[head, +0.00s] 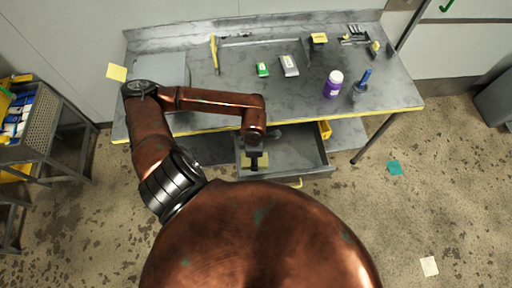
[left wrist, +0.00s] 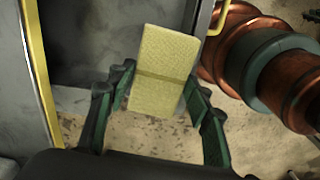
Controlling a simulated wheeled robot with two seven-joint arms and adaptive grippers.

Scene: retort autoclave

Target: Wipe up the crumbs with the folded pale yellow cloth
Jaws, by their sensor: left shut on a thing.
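The folded pale yellow cloth (left wrist: 163,70) is between the green fingers of my left gripper (left wrist: 158,98) in the left wrist view, and the gripper is shut on it. In the head view my left gripper (head: 254,162) points down over the open grey drawer (head: 308,158) under the workbench, and a little of the cloth (head: 262,161) shows beside it. I cannot make out the crumbs on the bench top (head: 200,112). My right gripper is not in view.
A rack (head: 48,120) stands left.

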